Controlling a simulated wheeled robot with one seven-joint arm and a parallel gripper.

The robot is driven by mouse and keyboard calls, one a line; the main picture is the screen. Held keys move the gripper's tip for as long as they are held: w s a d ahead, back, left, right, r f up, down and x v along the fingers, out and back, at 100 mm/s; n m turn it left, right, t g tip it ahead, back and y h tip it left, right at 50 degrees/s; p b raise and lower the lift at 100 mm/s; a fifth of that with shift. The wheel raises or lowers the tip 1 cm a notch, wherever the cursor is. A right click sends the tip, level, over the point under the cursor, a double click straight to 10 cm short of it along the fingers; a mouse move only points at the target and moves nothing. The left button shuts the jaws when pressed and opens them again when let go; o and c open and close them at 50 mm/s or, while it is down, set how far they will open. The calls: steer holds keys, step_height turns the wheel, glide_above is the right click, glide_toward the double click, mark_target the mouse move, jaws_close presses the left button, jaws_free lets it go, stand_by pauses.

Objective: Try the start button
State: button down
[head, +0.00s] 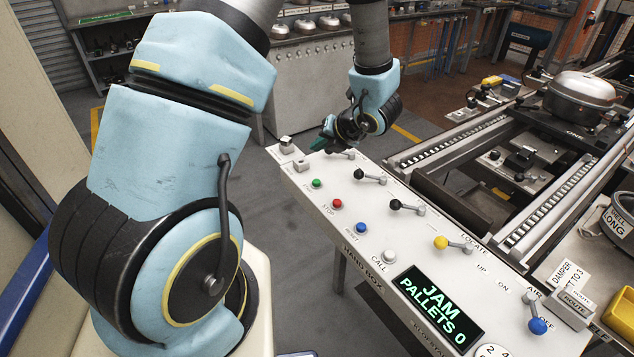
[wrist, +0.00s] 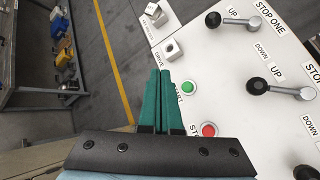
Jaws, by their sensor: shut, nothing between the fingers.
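The green start button (head: 317,183) sits near the far left end of the white control panel (head: 306,203), at the head of a row of push buttons. In the wrist view the green button (wrist: 189,88) is just right of my fingertips, and its label is partly hidden by the fingers. My gripper (head: 321,143) has teal fingers, shut with nothing between them. In the wrist view the gripper (wrist: 160,73) reaches over the panel's left edge. The fingers appear apart from the button; their height above the panel is hard to tell.
A red stop button (head: 337,203), a blue reset button (head: 361,228) and a white call button (head: 389,256) follow along the panel. Black-knobbed levers (head: 359,174) stand close to the right. A display (head: 437,306) reads "JAM PALLETS 0". A drive switch (wrist: 171,47) stands beyond the fingertips.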

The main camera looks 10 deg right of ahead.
steer(key=b, duration=0.6)
glide_above(319, 188)
step_height(319, 188, down, 8)
steer(key=shift+w+f, duration=0.1)
steer(key=shift+f, duration=0.05)
stand_by(1.6)
steer(key=shift+f+b, duration=0.4)
steer(key=shift+b, duration=0.2)
steer(key=shift+f+b, duration=0.45)
steer(key=shift+f, duration=0.1)
stand_by(0.3)
steer(key=shift+r, duration=0.15)
steer(key=shift+a+r+p, duration=0.1)
steer(key=shift+r+p, duration=0.65)
steer(key=shift+r, duration=0.1)
step_height(319, 188, up, 5)
steer(key=p, duration=0.4)
